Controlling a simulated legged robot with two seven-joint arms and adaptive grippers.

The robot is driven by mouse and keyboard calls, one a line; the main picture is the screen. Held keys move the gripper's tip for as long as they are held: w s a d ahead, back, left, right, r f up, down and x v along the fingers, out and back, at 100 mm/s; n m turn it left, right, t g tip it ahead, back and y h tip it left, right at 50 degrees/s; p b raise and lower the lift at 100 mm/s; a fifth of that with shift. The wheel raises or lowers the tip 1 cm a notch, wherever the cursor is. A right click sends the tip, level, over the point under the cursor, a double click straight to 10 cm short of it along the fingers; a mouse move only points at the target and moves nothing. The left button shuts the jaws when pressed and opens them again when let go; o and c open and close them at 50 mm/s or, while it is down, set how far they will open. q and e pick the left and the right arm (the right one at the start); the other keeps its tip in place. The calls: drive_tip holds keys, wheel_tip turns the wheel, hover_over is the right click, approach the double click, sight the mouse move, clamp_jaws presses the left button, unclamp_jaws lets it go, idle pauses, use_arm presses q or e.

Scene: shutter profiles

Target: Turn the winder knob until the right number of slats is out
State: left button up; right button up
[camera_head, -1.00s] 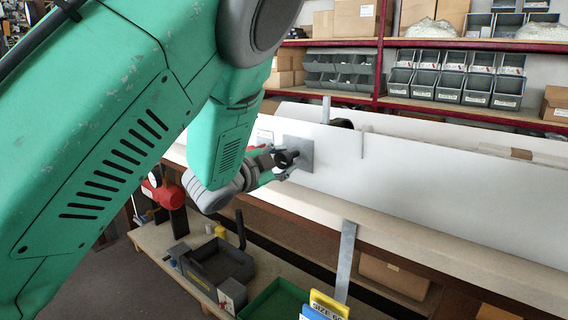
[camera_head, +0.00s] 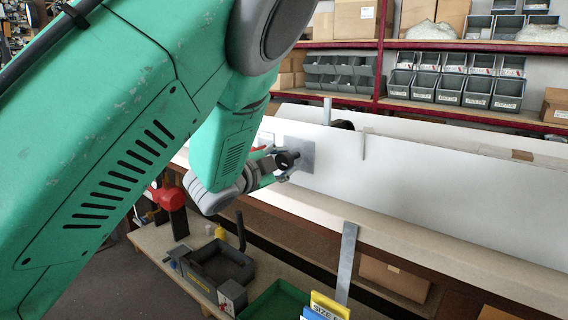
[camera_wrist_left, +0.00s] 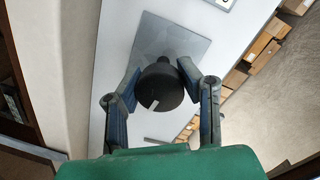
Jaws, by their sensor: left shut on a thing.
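The black winder knob (camera_head: 287,159) stands out from a square grey plate (camera_head: 302,150) on the white upright panel (camera_head: 335,155). My left gripper (camera_head: 274,166) is at the knob. In the left wrist view, the dark round knob (camera_wrist_left: 162,86) sits between the two fingers of the gripper (camera_wrist_left: 162,92), which is shut on it. A small light mark shows on the knob's lower face. Long white faces (camera_head: 450,190) run to the right of the panel. I cannot make out separate slats or count them. My right gripper is not in view.
A metal upright (camera_head: 346,262) stands at the bench's front edge. Shelves with grey bins (camera_head: 478,88) stand behind.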

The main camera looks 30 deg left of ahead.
sight(282, 164)
use_arm(q)
drive_tip(key=o, duration=1.1)
drive_tip(key=shift+s+d+f, duration=0.1)
drive_tip(key=shift+d, duration=0.15)
drive_tip(key=shift+o, duration=0.7)
drive_tip(key=shift+s+d, duration=0.1)
drive_tip(key=shift+d, duration=0.05)
drive_tip(key=s, duration=0.6)
drive_tip(key=shift+s+a+r, duration=0.3)
drive_tip(key=shift+s+r, duration=0.05)
drive_tip(key=shift+s+d+r, duration=0.1)
drive_tip(key=shift+s+d, duration=0.05)
drive_tip(key=shift+s, duration=0.2)
